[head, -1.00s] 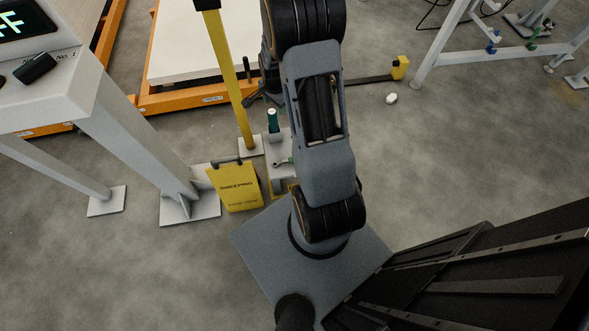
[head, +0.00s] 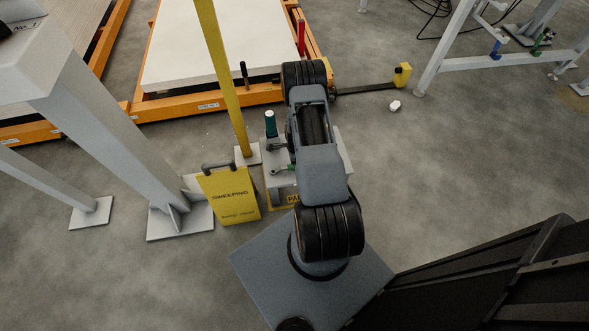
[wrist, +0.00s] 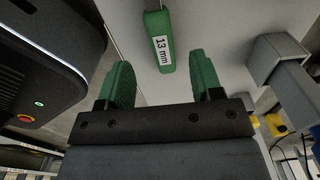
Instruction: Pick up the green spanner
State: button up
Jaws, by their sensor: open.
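The green spanner (wrist: 160,42) shows in the wrist view as a green handle with a white "13 mm" label, on a pale surface. In the head view, its grey jaw end (head: 276,172) lies on a small grey stand (head: 284,188), and the rest is partly hidden by my arm. My gripper (wrist: 160,62) is open, with a green finger to each side of the handle's lower end in the picture. The fingers appear apart from the handle, and I cannot tell the depth gap.
An orange-framed pallet (head: 208,106) lies behind. Floor to the right is mostly clear.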

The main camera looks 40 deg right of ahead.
aim_at(290, 169)
jog(key=shift+w+a+f+b, duration=0.1)
jog(key=shift+f+b, duration=1)
jog(key=shift+f, duration=2.05)
jog(key=c, duration=1.1)
jog(key=shift+r, duration=0.1)
